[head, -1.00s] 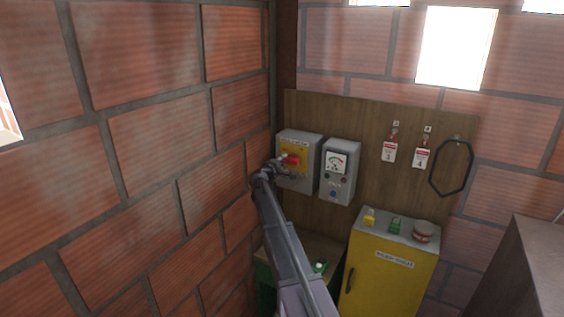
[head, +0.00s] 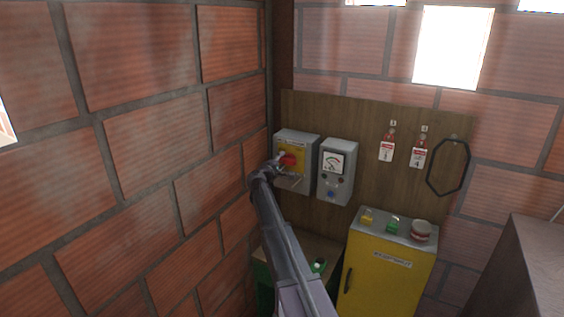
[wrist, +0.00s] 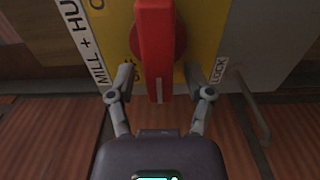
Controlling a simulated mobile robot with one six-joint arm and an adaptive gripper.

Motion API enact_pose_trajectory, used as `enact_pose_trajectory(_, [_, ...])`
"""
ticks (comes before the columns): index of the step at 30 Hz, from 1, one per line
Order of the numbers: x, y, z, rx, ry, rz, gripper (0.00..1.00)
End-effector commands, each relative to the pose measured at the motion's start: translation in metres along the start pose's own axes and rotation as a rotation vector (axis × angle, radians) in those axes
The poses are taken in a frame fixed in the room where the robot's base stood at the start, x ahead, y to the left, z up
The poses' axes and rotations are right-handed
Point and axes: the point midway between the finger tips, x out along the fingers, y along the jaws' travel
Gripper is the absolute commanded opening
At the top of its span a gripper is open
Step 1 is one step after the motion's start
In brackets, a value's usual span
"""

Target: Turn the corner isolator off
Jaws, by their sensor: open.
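The corner isolator (head: 311,147) is a grey wall box with a yellow front plate. Its red handle (head: 288,160) is partly hidden by my gripper (head: 280,164) in the head view. In the wrist view the handle (wrist: 156,45) stands upright in the picture, running across the plate's sideways lettering, so it lies roughly level on the box. My gripper (wrist: 160,82) is open, one finger on each side of the handle's near end. I cannot tell whether either finger touches it. Small markings on the yellow plate (wrist: 203,28) are partly hidden by the fingers.
A grey meter box (head: 337,171) hangs right of the isolator. Tags (head: 387,151) and a black loop (head: 447,167) hang on the board. A yellow cabinet (head: 385,282) carries small padlocks. A brick wall (head: 130,140) stands close on the left.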

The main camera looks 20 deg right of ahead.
Motion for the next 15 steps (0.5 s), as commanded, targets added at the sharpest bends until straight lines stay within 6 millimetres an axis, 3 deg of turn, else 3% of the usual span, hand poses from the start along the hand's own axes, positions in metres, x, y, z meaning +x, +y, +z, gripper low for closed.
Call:
enact_pose_trajectory(8, [-0.028,0.0,0.001,0.0,0.001,0.0,0.66])
enact_pose_trajectory(15, [-0.067,0.0,0.002,0.0,0.0,0.0,0.66])
